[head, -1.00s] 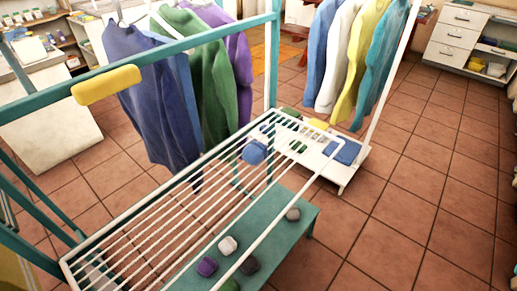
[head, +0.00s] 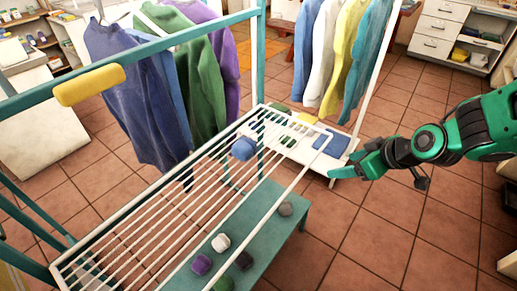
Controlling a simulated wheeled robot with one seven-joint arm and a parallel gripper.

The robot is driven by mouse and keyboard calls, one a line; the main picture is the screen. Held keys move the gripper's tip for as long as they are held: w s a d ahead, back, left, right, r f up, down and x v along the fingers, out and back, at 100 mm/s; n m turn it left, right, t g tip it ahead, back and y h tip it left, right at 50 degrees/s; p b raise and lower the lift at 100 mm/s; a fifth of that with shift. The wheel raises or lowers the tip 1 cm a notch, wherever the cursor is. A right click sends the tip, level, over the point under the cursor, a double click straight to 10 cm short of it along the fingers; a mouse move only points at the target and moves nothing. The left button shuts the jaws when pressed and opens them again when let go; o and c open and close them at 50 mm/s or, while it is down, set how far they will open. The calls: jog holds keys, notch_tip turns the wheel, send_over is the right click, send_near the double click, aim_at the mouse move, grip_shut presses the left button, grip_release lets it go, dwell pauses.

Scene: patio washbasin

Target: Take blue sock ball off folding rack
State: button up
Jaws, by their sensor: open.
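The blue sock ball (head: 243,148) rests on the white bars of the folding rack (head: 180,198), towards the rack's far end. My gripper (head: 347,164) is at the right, beyond the rack's right rail and apart from the sock ball. It is open, and I see nothing between its fingers. It covers part of the white base behind it.
A teal shelf (head: 262,215) below the rack bars holds several sock balls, among them a purple one (head: 201,264) and a white one (head: 221,242). A yellow piece (head: 89,85) sits on the teal rail. Hanging sweaters (head: 205,90) stand behind.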

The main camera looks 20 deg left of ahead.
jog(key=a+n+y, duration=0.3)
jog(key=a, duration=0.8)
jog(key=n+t+y, duration=0.1)
jog(key=y, duration=0.2)
send_near(250, 149)
jog(key=shift+s+a+f, duration=0.1)
jog(key=shift+a+f, duration=0.2)
jog(key=shift+a, duration=0.3)
jog(key=x, duration=0.4)
jog(key=shift+a, duration=0.2)
jog(key=shift+w+d+x, duration=0.1)
jog(key=shift+w+x, duration=0.05)
jog(key=shift+x, duration=0.9)
jog(key=shift+w+d+x, duration=0.1)
jog(key=shift+w+x, duration=0.05)
jog(key=shift+x, duration=0.9)
jog(key=shift+w+d+x, duration=0.1)
jog(key=shift+w+x, duration=0.05)
jog(key=shift+x, duration=0.85)
jog(key=c, duration=0.8)
jog(key=shift+r, duration=0.15)
